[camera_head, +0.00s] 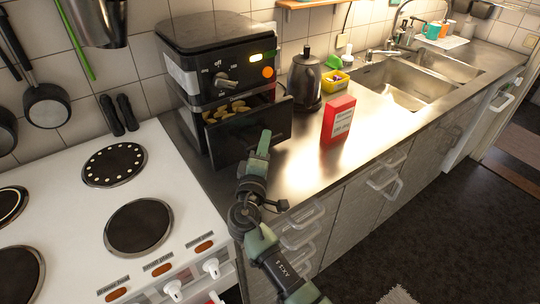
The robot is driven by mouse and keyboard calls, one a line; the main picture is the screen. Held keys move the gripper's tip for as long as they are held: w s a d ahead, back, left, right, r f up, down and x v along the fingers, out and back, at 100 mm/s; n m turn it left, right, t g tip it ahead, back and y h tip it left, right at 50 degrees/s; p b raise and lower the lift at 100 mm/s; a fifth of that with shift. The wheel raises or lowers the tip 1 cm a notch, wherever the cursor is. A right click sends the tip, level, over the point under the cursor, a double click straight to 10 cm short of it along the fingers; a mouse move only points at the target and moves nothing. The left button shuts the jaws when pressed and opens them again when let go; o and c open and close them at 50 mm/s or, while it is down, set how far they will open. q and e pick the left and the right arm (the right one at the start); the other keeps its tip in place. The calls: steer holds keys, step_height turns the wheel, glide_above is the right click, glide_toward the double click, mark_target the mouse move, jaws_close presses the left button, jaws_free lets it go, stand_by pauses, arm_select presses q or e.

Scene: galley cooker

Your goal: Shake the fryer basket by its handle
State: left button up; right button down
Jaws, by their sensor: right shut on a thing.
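The black air fryer (222,75) stands on the metal counter right of the stove. Its fryer basket (228,147) is pulled partly out at the front, and several yellow-brown pieces of food (222,110) show inside. My right gripper (264,142) is at the basket's front panel, shut on the basket handle. The gripper covers the handle, so little of it shows. My left gripper is not in view.
A red box (338,119) stands on the counter right of the basket. Behind it are a black kettle (305,82) and a yellow container (336,82). A white stove (140,228) with dark hotplates lies to the left. The sink (402,80) is further right.

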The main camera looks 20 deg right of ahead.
steer(key=shift+s+f, duration=0.1)
steer(key=shift+s, duration=0.15)
steer(key=c, duration=1.3)
jaws_free()
steer(key=shift+s+d, duration=0.15)
steer(key=shift+s, duration=0.05)
steer(key=shift+w, duration=0.1)
steer(key=b+v, duration=0.1)
steer(key=v, duration=0.7)
steer(key=shift+w, duration=0.1)
